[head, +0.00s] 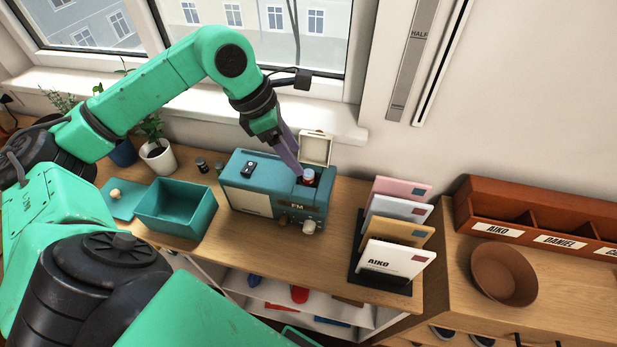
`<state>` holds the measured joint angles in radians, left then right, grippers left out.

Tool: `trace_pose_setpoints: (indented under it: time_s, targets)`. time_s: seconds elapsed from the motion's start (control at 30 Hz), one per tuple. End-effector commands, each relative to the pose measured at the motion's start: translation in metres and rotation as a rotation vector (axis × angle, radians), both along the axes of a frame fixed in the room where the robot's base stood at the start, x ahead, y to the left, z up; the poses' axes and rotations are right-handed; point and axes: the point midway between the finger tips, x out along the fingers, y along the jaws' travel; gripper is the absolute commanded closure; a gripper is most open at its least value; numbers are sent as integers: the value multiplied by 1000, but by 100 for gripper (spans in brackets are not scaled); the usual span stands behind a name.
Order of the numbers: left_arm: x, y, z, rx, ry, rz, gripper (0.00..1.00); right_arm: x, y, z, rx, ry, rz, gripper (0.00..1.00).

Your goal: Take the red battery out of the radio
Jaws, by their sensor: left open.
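The teal radio (262,169) stands on the wooden counter, its cream battery lid (315,148) raised at the back. The red battery (308,178), with a pale top, sits upright in the open compartment at the radio's right end. My left gripper (298,172) reaches down from above, open, its purple-grey fingers just left of the battery. The fingers overlap each other in this view, so I cannot tell whether they touch the battery. The battery's lower part is hidden inside the radio. My right gripper is not in view.
An open teal box (160,222) stands left of the radio, with its lid (122,203) beside it. A dark rack (382,280) of envelopes stands to the right. A brown bowl (503,275) and a red-brown sorter (535,210) are further right. Potted plants stand at the back left.

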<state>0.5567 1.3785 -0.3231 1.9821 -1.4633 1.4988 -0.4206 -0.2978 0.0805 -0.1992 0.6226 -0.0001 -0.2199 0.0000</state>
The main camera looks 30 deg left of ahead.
Motion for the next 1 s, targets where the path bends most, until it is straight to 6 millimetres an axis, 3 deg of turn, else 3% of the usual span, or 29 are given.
trace_pose_setpoints:
  time_s: [0.23, 0.4, 0.57, 0.73, 1.0]
  targets:
    - [9, -16, -29, -4, 5, -3, 33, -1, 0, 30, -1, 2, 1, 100]
    - [14, -20, -52, -1, -1, 0, 33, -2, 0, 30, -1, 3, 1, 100]
    - [15, -20, -53, 0, -2, -1, 33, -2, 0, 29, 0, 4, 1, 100]
    - [14, -20, -53, -1, -1, -1, 98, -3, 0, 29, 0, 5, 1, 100]
    - [15, -20, -52, -1, -1, -1, 100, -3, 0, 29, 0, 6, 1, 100]
